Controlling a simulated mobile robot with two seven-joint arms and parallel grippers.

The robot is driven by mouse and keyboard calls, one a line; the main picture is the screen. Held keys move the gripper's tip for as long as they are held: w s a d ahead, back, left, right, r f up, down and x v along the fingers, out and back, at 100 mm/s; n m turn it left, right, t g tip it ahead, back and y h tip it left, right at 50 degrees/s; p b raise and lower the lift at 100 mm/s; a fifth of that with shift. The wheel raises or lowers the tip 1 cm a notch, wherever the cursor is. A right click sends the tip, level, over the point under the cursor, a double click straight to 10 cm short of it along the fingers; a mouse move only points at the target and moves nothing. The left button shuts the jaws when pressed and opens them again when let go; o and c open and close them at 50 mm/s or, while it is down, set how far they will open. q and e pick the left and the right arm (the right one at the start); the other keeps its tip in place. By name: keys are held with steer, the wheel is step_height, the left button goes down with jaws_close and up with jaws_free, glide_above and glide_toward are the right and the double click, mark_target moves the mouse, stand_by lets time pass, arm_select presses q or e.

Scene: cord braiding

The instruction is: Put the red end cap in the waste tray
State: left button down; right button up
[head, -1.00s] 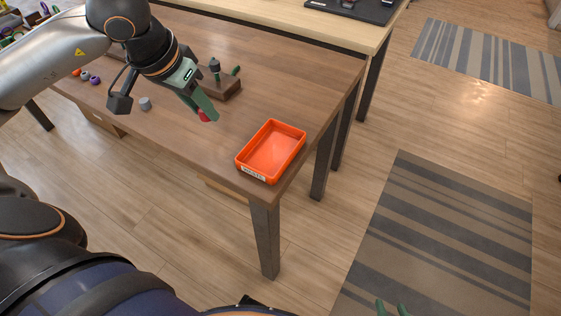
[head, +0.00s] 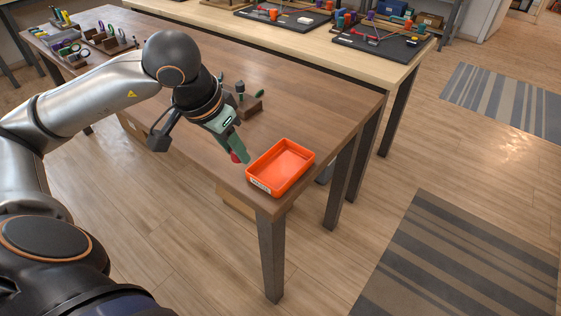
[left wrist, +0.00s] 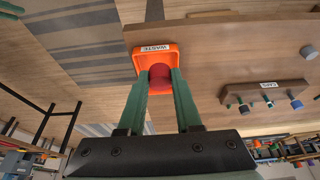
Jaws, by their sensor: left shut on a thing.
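My left gripper (head: 240,158) is shut on the red end cap (head: 235,157), just left of the waste tray and pointing down. The cap shows between the fingertips in the left wrist view (left wrist: 159,72). The waste tray (head: 262,183) is an orange, shallow, open box at the near right corner of the brown table. Its inside looks empty in the head view. In the left wrist view the tray (left wrist: 141,66), labelled WASTE, lies behind the cap and fingers, which hide part of it. My right gripper is not in view.
A wooden block with pegs (head: 249,107) stands behind my left gripper on the brown table (head: 310,110). A grey piece (left wrist: 309,52) lies on the table in the left wrist view. A lighter table behind holds dark boards with cords (head: 375,40).

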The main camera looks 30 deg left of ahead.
arm_select(q)
glide_toward(282, 168)
steer(key=shift+p+x, duration=0.3)
steer(key=shift+x, duration=0.5)
steer(key=shift+w+d+f, duration=0.1)
steer(key=shift+w+f, duration=0.3)
steer(key=shift+w, duration=0.15)
steer(key=shift+s+x, duration=0.2)
steer(key=shift+x, duration=0.75)
steer(key=shift+s+x, duration=0.15)
steer(key=shift+x, duration=0.8)
steer(key=shift+f, duration=0.2)
